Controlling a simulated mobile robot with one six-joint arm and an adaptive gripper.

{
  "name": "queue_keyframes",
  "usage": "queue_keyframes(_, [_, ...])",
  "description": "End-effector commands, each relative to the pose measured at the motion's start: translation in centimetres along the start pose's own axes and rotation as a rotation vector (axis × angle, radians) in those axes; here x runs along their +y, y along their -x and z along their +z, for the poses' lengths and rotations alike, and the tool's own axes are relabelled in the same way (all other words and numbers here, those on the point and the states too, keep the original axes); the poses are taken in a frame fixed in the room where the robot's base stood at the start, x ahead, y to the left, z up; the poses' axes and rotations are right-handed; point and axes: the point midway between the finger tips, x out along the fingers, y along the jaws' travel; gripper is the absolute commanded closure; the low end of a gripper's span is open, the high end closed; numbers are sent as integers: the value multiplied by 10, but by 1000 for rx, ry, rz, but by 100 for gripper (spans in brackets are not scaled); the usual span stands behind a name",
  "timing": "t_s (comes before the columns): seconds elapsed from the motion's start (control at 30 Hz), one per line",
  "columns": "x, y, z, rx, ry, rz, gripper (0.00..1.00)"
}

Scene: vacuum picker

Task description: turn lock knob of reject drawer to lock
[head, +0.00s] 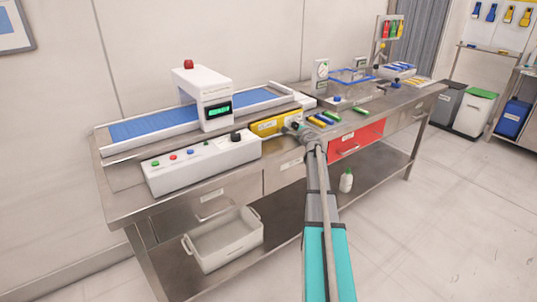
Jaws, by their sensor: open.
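The drawer with the red front (357,139) sits under the worktop, right of the middle, and looks closed; it appears to be the reject drawer. My gripper (297,127) is above the worktop's front edge, left of the red drawer, beside a yellow labelled block (272,123). It is open, and I see nothing held in it. Whether it touches the yellow block cannot be told.
A blue conveyor (155,126) with a white arch (204,95) runs along the back left. A white control box (200,164) with buttons stands in front. Several coloured pieces lie right of my gripper. A white bin (223,246) and bottle (346,181) are on the lower shelf.

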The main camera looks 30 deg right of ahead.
Motion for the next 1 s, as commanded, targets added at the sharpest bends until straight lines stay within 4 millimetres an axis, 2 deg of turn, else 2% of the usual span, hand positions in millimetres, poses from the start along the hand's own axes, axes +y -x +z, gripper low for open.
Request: queue_keyframes(1.0, [-4,-1,0,0,-445,185,21])
